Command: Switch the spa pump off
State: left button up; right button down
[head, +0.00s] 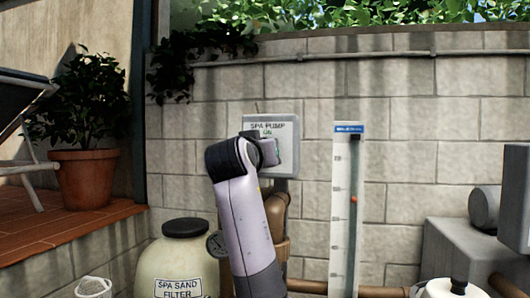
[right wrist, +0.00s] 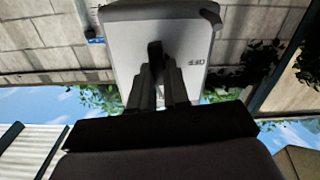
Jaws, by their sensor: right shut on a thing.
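The spa pump switch box (head: 285,128) is a grey box on the block wall in the middle of the head view. Its label reads "SPA PUMP", with a partly covered word below that looks like "ON". My right gripper (head: 272,152) is at the front of the box, mostly hidden by its own wrist. The right wrist view is upside down and shows the box face (right wrist: 190,35). There my right gripper (right wrist: 160,72) is shut on a black switch lever (right wrist: 154,48). A small marking beside it looks like an inverted "OFF". My left gripper is out of view.
A cream sand filter tank (head: 180,262) stands below left, with a gauge (head: 216,245) beside it. A white level scale (head: 346,210) is on the wall right of the box. Brown pipes run low along the wall. Grey equipment (head: 460,255) stands at right, a potted plant (head: 88,178) at left.

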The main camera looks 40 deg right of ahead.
jog(key=n, duration=1.7)
jog(key=c, duration=1)
grip_release()
jog(key=shift+s+a, duration=0.1)
jog(key=b+v, duration=0.1)
jog(key=v, duration=0.6)
